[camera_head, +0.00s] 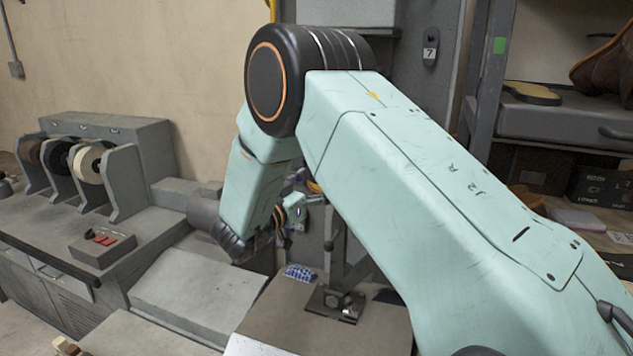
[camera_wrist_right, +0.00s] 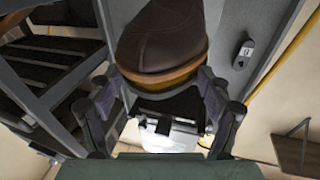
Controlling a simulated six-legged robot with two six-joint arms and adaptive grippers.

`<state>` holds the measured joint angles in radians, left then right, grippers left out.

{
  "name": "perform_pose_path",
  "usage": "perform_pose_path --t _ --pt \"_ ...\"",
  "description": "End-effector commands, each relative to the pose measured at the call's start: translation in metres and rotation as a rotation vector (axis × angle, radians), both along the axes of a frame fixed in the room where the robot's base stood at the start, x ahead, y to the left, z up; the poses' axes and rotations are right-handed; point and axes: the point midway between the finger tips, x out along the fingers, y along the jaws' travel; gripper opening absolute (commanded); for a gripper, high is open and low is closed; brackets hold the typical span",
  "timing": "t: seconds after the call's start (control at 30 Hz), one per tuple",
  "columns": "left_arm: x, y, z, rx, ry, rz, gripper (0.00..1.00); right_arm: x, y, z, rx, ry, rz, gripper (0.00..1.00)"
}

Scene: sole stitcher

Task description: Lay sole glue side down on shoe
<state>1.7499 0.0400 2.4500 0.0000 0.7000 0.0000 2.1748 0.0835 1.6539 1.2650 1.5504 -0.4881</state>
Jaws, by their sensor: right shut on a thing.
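In the right wrist view my right gripper (camera_wrist_right: 163,85) is shut on a brown leather shoe (camera_wrist_right: 160,40), with its fingers on both sides of the toe end. A tan-orange edge runs along the shoe's rim between the fingers. I cannot tell whether a separate sole lies against it. In the head view my right arm covers this gripper and shoe for the most part. A tan sole with a dark edge (camera_head: 532,92) lies on the shelf at the right. Another brown shoe (camera_head: 607,68) is beside it, cut off by the picture edge. My left gripper is out of view.
A spool rack (camera_head: 122,190) stands at the left, with a small block with red items (camera_head: 103,243) in front of it. A grey machine bench (camera_head: 195,290) lies below my arm. A blue patterned item (camera_head: 300,272) lies near a metal fixture (camera_head: 336,303). Shelving (camera_head: 560,120) fills the right.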

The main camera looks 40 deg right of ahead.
Motion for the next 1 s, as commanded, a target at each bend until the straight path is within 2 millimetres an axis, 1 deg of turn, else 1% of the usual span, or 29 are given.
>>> perform_pose_path --t 0.37,1.0 --pt "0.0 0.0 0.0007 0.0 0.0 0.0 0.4 0.0 0.0002 0.0013 -0.001 -0.001 0.0 0.22" --pt "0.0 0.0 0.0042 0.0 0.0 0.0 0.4 0.0008 0.0075 0.0041 -0.001 -0.001 0.0 0.22"
